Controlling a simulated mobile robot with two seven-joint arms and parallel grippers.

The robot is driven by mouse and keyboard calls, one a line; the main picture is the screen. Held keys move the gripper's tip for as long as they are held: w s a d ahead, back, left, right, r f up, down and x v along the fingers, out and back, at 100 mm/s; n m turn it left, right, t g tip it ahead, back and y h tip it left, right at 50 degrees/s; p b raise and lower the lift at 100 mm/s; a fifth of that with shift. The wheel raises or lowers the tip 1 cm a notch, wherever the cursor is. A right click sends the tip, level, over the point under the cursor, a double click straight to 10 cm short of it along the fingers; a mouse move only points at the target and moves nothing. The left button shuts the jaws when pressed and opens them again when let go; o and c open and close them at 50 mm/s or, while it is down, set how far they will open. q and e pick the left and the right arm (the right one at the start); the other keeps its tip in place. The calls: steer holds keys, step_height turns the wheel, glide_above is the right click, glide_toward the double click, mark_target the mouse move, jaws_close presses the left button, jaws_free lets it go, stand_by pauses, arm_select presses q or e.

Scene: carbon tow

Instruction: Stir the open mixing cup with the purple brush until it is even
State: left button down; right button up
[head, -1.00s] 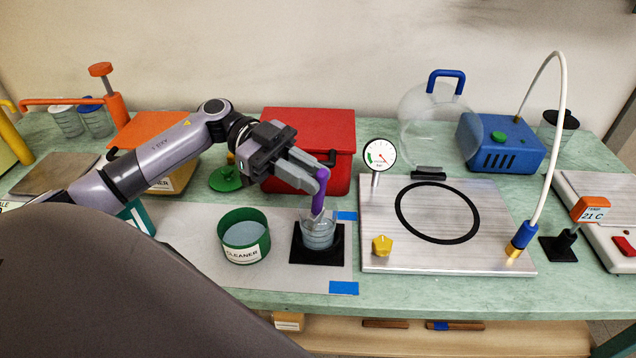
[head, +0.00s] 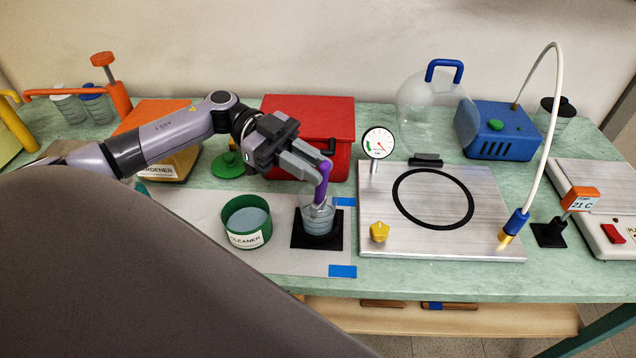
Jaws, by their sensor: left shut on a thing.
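The clear mixing cup (head: 318,218) stands upright on a black square pad (head: 301,241), open at the top, with bluish-grey contents. My left gripper (head: 322,165) is shut on the purple brush (head: 323,182) by its upper part, above the cup. The brush points down, slightly tilted, and its lower end is inside the cup's mouth. How deep the bristles sit is hard to tell. My right gripper is not in view.
A green cleaner tub (head: 246,225) stands close left of the cup. A metal plate (head: 480,240) with a yellow knob (head: 380,232) and a gauge (head: 378,143) is on the right. A red box (head: 330,115) stands behind. Blue tape (head: 342,271) marks the grey mat.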

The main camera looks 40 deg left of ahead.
arm_select(q)
steer(key=shift+r, duration=0.15)
steer(key=shift+s+d+r, duration=0.15)
steer(key=shift+d+r, duration=0.1)
steer(key=shift+r, duration=1.05)
steer(key=shift+s+d+r, duration=0.1)
steer(key=shift+d+r, duration=0.1)
steer(key=shift+r, duration=1.15)
steer(key=shift+s+d+r, duration=0.15)
steer(key=shift+d+r, duration=0.1)
steer(key=shift+r, duration=1.05)
steer(key=shift+r, duration=2.5)
step_height(320, 180, up, 10)
steer(key=shift+a, duration=0.1)
